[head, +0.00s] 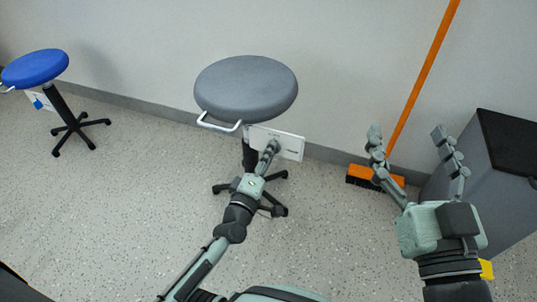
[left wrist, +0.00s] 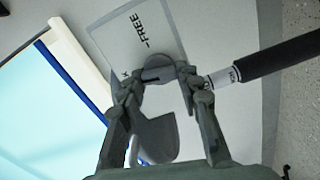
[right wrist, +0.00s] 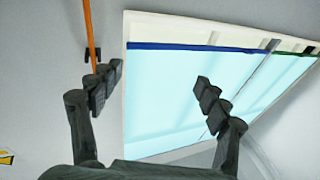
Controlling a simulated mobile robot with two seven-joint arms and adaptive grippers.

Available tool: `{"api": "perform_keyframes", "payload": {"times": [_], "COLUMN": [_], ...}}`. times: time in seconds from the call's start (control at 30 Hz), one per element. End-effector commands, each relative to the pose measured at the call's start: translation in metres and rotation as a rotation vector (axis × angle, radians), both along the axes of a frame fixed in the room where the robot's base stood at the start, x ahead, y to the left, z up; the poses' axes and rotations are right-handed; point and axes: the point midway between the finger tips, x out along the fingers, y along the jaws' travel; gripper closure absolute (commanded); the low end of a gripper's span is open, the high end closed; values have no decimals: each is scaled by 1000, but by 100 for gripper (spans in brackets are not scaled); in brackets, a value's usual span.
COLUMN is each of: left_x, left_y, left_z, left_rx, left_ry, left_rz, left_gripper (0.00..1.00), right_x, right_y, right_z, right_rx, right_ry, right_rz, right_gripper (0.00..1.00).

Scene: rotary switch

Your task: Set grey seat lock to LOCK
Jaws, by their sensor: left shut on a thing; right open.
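The grey stool seat (head: 246,90) stands near the wall in the head view, with a white label plate (head: 291,146) under its right front edge. In the left wrist view the plate (left wrist: 135,32) reads FREE. A small grey rotary knob (left wrist: 160,68) sits at its lower edge, partly hidden by my fingers. My left gripper (head: 269,149) is under the seat at the plate, its fingers shut on the knob. My right gripper (head: 407,132) is open and empty, well right of the stool.
A blue stool (head: 35,68) stands at the far left. An orange broom (head: 423,75) leans on the wall behind my right gripper. A dark-topped grey cabinet (head: 480,185) is at the right. The floor left of the grey stool is clear.

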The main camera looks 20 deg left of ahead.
Motion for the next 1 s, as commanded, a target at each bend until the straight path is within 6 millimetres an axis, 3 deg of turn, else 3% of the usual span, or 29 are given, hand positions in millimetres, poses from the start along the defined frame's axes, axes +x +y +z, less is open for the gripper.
{"api": "perform_keyframes", "payload": {"times": [0.4, 0.97, 1.0], "left_x": [1, 1, 1], "left_y": [1, 1, 1], "left_z": [0, 0, 0], "left_rx": [-195, -226, -226], "left_ry": [6, 7, 7], "left_rz": [1, 2, 2], "left_gripper": [95, 95, 64], "right_x": [-6, -7, -7], "right_y": [4, 5, 5], "right_z": [17, 21, 21], "right_rx": [38, 53, 53], "right_ry": [-78, -90, -90], "right_rz": [12, 12, 12], "right_gripper": [24, 24, 24]}}
